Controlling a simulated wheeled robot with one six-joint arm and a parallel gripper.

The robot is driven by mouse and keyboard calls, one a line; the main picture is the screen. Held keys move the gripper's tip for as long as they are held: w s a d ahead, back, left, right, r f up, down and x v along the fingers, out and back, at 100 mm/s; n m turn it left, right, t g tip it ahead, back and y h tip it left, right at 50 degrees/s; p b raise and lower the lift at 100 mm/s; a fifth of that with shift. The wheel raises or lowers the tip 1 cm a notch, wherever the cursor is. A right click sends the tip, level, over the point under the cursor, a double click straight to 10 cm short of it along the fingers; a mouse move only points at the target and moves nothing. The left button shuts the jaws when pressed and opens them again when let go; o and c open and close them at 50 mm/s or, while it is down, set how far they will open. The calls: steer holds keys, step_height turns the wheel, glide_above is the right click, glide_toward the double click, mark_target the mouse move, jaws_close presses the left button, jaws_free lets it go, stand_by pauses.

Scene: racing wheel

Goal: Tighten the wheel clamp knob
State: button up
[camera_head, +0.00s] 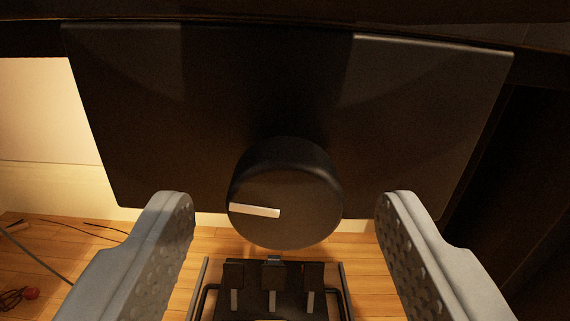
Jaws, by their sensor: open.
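The wheel clamp knob (300,215) is a round black knob with a white pointer line on its face. The line points left, nearly level and tilted slightly down to the right. My gripper (287,215) is open, with one grey dimpled finger to the left of the knob and one to the right. There is a clear gap between each finger and the knob, and neither touches it.
A pedal set (272,290) with black pedals and a tubular frame stands on the wooden floor (215,240) below the knob. Cables and a small red item (31,293) lie at the lower left. A dark upright surface (525,170) is at the right.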

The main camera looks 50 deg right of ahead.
steer(key=shift+w+d, duration=0.25)
steer(key=shift+d, duration=0.1)
steer(key=c, duration=1)
